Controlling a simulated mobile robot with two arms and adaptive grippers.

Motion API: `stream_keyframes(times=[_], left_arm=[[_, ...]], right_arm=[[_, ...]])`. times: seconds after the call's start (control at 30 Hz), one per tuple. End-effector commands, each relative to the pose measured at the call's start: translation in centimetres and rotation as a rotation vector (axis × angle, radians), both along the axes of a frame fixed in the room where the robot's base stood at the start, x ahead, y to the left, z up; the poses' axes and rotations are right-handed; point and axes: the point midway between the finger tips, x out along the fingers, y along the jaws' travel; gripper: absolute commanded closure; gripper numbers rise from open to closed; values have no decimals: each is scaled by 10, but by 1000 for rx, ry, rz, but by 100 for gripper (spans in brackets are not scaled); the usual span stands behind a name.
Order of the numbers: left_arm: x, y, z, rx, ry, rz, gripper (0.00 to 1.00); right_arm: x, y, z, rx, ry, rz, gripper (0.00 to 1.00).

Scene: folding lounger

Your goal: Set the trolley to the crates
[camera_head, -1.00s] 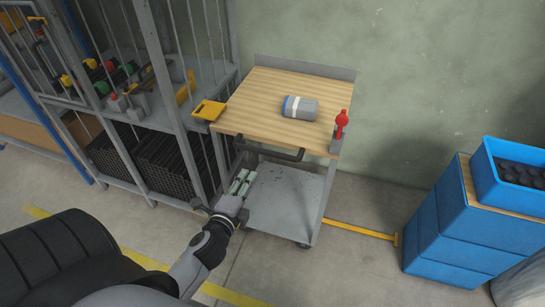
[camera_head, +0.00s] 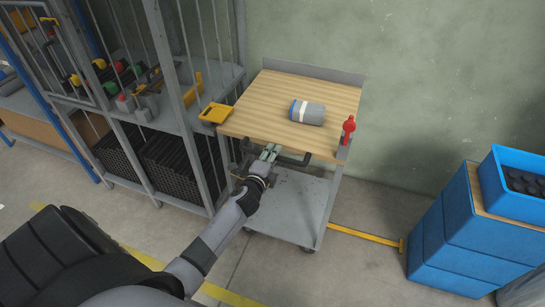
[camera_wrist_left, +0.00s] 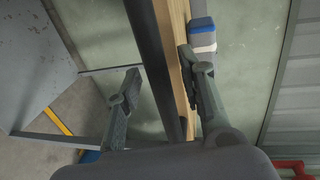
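The trolley has a light wooden top (camera_head: 270,98) and a grey lower shelf (camera_head: 290,205). A dark handle bar (camera_head: 293,161) runs along its near edge; it also crosses the left wrist view (camera_wrist_left: 153,55). My left gripper (camera_head: 268,153) is at this handle. In the left wrist view its two fingers (camera_wrist_left: 160,90) stand apart with the bar between them, and a gap shows beside the left finger. The blue crates (camera_head: 440,235) stand stacked at the right, apart from the trolley. My right gripper is out of view.
A grey and blue roll (camera_head: 308,113) lies on the trolley top, with a red-topped item (camera_head: 348,127) at its right corner. A barred shelf rack (camera_head: 185,125) stands close on the left.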

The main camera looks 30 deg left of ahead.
Motion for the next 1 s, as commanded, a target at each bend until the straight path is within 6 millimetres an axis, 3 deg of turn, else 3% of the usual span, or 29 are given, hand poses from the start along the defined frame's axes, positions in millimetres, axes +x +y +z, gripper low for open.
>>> stream_keyframes(times=[0.27, 0.8, 1.0], left_arm=[[2, 0, 0, -1, 0, 0, 64], [1, 0, 0, -1, 0, 0, 99], [1, 0, -1, -1, 1, 0, 100]], right_arm=[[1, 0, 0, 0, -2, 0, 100], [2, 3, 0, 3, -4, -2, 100], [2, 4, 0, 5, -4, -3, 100]])
